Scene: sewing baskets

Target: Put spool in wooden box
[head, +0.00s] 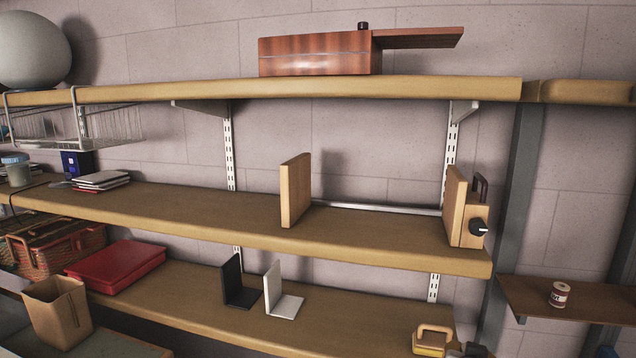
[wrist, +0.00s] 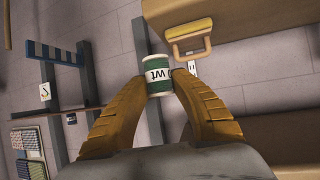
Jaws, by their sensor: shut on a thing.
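My gripper (wrist: 160,80) shows in the wrist view, its two yellow-orange fingers shut on a green spool (wrist: 159,76) with cream ends and a white label whose lettering reads upside down. The spool sits between the fingertips, clear of any shelf as far as I can tell. I cannot make out my gripper or this spool in the head view. A reddish-brown wooden box (head: 315,64) stands on the top shelf in the head view. A flat board of the same wood (head: 420,38) juts out to its right at its top. The inside of the box is hidden.
Wooden bookends (head: 296,190) stand on the middle shelf. A yellow handled block (head: 432,341) is at the lower right; it also shows in the wrist view (wrist: 190,30).

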